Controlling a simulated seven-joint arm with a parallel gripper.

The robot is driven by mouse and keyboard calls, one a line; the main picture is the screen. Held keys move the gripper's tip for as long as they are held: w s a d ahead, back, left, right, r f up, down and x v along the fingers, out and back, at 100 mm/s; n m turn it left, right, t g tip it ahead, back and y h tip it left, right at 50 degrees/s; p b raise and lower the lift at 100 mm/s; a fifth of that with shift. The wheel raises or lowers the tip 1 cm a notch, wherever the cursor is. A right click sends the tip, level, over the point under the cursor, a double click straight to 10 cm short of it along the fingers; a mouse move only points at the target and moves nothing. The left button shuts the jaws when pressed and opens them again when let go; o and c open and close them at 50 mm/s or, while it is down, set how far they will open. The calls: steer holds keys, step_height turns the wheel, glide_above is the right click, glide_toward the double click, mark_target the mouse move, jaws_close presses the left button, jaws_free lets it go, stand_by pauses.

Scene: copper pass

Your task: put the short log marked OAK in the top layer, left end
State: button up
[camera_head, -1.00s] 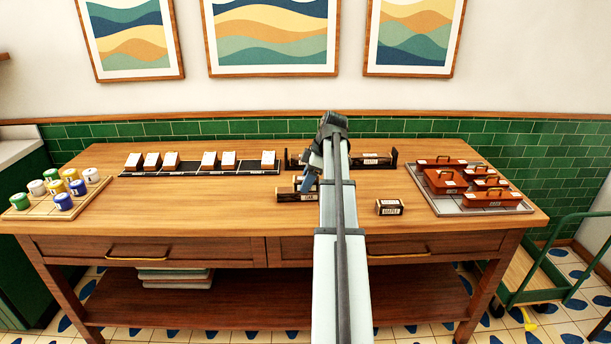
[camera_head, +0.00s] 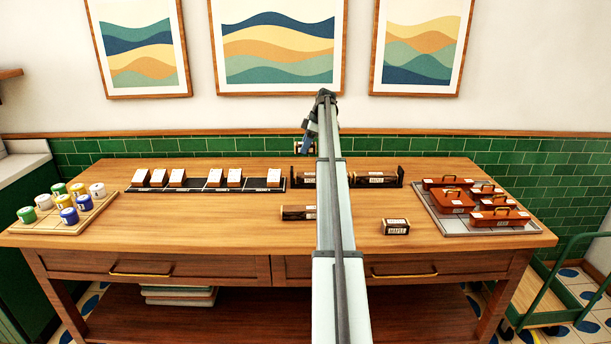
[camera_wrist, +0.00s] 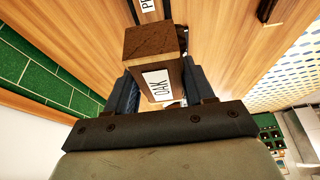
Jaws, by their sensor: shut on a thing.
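My gripper (camera_wrist: 162,88) is shut on the short log marked OAK (camera_wrist: 155,45), a dark-barked block with a white label that shows between the blue fingers in the wrist view. In the head view my gripper (camera_head: 307,143) is raised above the back of the table, and my arm hides most of what it holds. The log rack (camera_head: 400,176) stands below on the table, with dark end posts. A labelled log (camera_head: 375,180) lies in its right part; my arm covers its middle, so its layers are hard to tell.
A short log marked MAPLE (camera_head: 396,227) and another dark log (camera_head: 297,213) lie in front of the rack. A black strip with white-topped blocks (camera_head: 205,187) is to the left. A grey tray with orange boxes (camera_head: 440,222) is to the right.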

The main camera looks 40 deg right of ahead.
mark_target(302, 174)
steer(key=shift+w+d+f, duration=0.1)
steer(key=shift+w+d, duration=0.15)
steer(key=shift+d, duration=0.05)
steer(key=shift+f, duration=4.8)
steer(key=shift+f, duration=0.2)
steer(key=o, duration=1.1)
steer(key=shift+r, duration=0.1)
steer(key=v, duration=1.2)
steer(key=shift+a+r, duration=0.1)
